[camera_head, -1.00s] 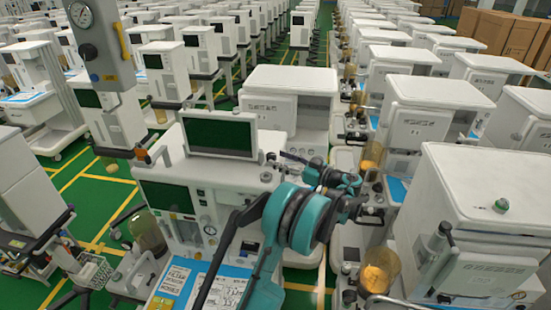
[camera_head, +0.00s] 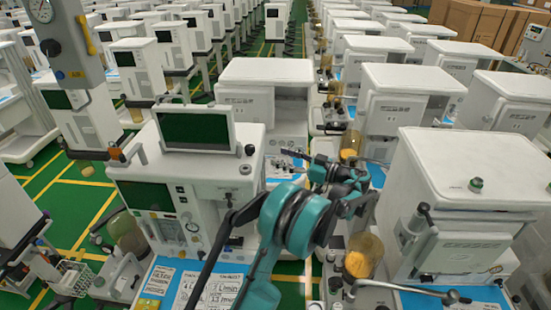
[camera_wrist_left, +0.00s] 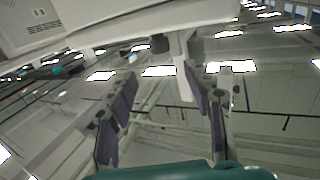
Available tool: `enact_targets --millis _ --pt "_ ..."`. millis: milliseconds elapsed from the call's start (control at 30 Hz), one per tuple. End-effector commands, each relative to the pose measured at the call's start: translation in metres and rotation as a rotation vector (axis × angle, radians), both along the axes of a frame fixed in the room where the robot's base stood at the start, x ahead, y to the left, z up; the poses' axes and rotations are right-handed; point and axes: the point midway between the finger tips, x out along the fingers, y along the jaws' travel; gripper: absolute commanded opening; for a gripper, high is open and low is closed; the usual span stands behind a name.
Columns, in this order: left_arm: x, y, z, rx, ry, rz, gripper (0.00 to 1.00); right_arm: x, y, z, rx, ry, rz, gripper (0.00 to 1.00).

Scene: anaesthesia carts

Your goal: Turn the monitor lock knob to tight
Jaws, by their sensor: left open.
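The monitor (camera_head: 195,127), a dark green screen in a white frame, stands on top of a white anaesthesia cart (camera_head: 225,190). A small dark knob (camera_head: 249,150) sits just right of the monitor on the cart top; I cannot tell whether it is the lock knob or how it is turned. A dark stub (camera_wrist_left: 160,43) and a white post (camera_wrist_left: 182,62) show beyond the fingertips.
White carts (camera_head: 445,200) stand close on the right, one with an amber canister (camera_head: 362,255). A pressure gauge column (camera_head: 65,45) rises at upper left. My left arm covers part of the monitor cart's right side. Green floor (camera_head: 75,190) shows at left.

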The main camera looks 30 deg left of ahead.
Motion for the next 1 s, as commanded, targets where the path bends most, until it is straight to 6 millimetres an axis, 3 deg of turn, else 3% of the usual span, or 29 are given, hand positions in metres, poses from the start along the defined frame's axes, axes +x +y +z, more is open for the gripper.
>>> enact_targets --millis 33,100,300,467,800,1000 --pt "-0.001 0.006 -0.01 0.0 0.0 0.002 0.51 0.0 0.0 -0.022 0.0 0.0 0.0 0.4" --pt "-0.001 0.014 -0.011 0.0 0.0 0.002 0.51 0.0 0.0 -0.04 0.0 0.0 0.0 0.4" --pt "-0.003 0.029 -0.005 -0.001 0.0 0.001 0.51 0.0 0.0 -0.067 0.0 0.0 0.0 0.4" --pt "-0.005 0.044 0.001 0.0 0.0 0.003 0.51 0.0 0.0 -0.064 0.0 0.0 0.0 0.4" --pt "-0.011 0.097 0.002 0.0 0.0 0.002 0.51 0.0 0.0 -0.054 0.0 0.0 0.0 0.4" --pt "-0.011 0.108 0.001 0.0 0.0 0.0 0.51 0.0 0.0 -0.053 0.0 0.0 0.0 0.4"
